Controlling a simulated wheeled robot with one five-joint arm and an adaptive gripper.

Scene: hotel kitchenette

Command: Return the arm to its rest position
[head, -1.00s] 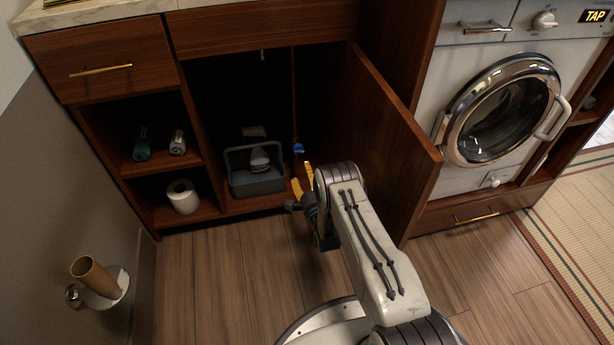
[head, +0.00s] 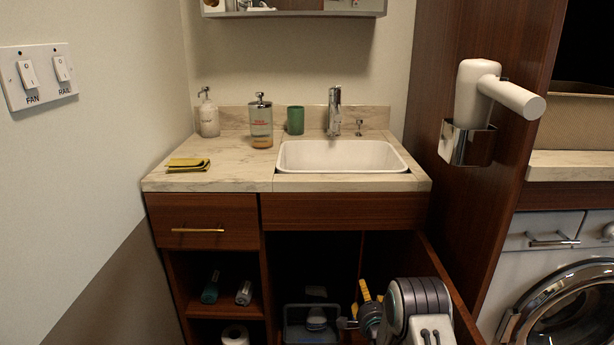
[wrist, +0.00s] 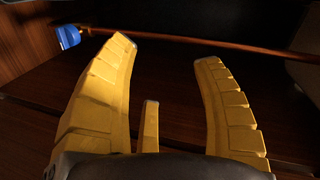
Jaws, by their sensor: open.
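My gripper (wrist: 170,90) has two yellow ribbed fingers, spread apart with nothing between them in the wrist view. In the head view my gripper (head: 366,292) is at the open cabinet under the sink, partly hidden by my own arm. A thin copper-coloured pipe (wrist: 200,40) with a blue fitting (wrist: 68,37) runs beyond the fingertips in the wrist view. Whether the fingers touch the pipe cannot be told; they appear apart from it.
The open cabinet door (head: 445,290) stands close to the right of my arm. A grey caddy (head: 297,325) sits in the cabinet, left of my gripper. The counter (head: 225,180) and sink (head: 340,156) are above. A washing machine (head: 560,300) is at the right.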

